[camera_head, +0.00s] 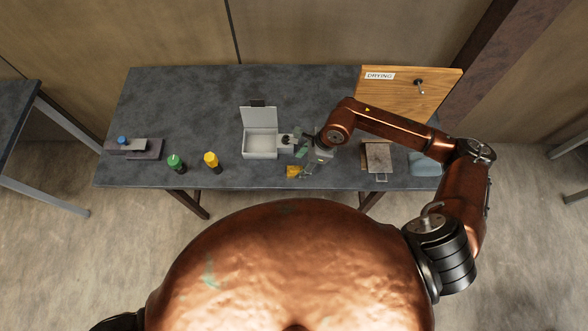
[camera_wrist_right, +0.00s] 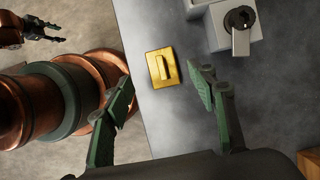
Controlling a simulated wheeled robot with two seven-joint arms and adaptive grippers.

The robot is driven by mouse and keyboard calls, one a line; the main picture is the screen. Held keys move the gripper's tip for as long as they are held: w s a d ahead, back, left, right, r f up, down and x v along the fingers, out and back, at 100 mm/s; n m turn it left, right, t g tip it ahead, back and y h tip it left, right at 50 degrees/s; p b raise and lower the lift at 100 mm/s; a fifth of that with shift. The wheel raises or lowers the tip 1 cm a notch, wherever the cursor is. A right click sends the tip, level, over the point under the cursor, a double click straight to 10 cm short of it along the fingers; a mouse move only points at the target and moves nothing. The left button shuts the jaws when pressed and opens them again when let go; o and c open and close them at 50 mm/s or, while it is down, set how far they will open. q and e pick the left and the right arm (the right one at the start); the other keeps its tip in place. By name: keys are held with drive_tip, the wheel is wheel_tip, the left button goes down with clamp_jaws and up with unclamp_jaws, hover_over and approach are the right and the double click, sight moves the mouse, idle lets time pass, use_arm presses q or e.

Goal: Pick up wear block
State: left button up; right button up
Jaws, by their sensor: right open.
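The wear block appears to be the yellow block (camera_head: 294,172) near the front edge of the dark table. In the right wrist view the yellow block (camera_wrist_right: 161,68) is a flat, squarish plate with a raised bar on top. My right gripper (camera_head: 304,155) is above the table beside it, and nothing is held. In the right wrist view its green fingers (camera_wrist_right: 162,88) are spread wide, with the block between and beyond their tips. My left gripper (camera_wrist_right: 48,31) shows at the top left of the right wrist view, away from the table, its fingers apart.
An open white box (camera_head: 260,145) and a grey device with a dark knob (camera_wrist_right: 240,20) stand behind the block. Green (camera_head: 176,164) and yellow-topped (camera_head: 212,162) bottles stand left. A tray (camera_head: 378,157) and a wooden board marked DRYING (camera_head: 440,88) are right.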

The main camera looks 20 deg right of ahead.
sight(295, 168)
drive_tip(key=x, duration=0.5)
drive_tip(key=shift+w+f, duration=0.15)
drive_tip(key=shift+f, duration=0.2)
drive_tip(key=shift+c, duration=0.4)
clamp_jaws()
drive_tip(key=shift+a+r, duration=0.1)
